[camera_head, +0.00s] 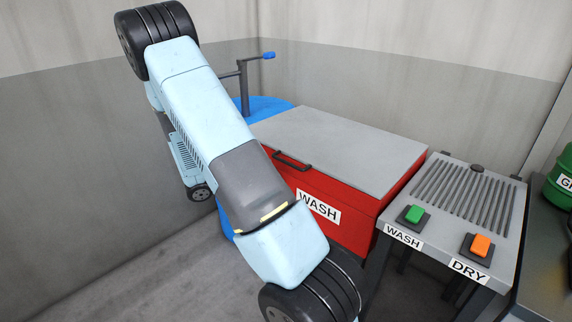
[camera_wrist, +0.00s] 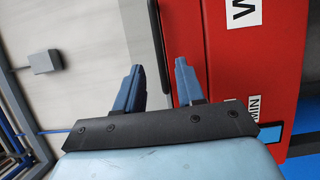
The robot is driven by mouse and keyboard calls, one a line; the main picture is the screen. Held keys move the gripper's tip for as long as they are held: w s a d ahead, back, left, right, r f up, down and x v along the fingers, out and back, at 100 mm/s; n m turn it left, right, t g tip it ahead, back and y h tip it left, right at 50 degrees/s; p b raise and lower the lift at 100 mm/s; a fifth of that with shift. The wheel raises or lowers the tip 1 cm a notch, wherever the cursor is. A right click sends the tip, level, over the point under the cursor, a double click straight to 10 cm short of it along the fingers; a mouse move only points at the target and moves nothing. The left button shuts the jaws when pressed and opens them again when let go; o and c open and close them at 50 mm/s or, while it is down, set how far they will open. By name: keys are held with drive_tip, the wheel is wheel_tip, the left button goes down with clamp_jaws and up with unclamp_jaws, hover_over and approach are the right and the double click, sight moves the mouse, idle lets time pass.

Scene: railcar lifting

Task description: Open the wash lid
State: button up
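The red wash bin (camera_head: 335,239) has a flat grey wash lid (camera_head: 345,147), which lies shut on top. A black bar handle (camera_head: 291,160) is at the lid's front edge, beside my arm in the head view. In the wrist view, my gripper (camera_wrist: 158,66) is open, with two blue fingers spread apart. The handle (camera_wrist: 161,45) runs lengthwise in the picture between the fingertips, closer to the right finger. I cannot tell whether either finger touches it. My gripper is hidden behind my arm in the head view. The red bin front (camera_wrist: 260,60) fills the right of the wrist view.
A grey stand with slats (camera_head: 455,195) adjoins the bin on the right, with a green button (camera_head: 414,214) and an orange button (camera_head: 480,245). A blue object (camera_head: 262,106) with a dark post is behind the bin. A green container (camera_head: 561,180) is far right. Walls enclose the back.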

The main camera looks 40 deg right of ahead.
sight(286, 161)
drive_tip(key=x, duration=0.8)
drive_tip(key=shift+d, duration=0.25)
drive_tip(key=shift+s, duration=0.1)
clamp_jaws()
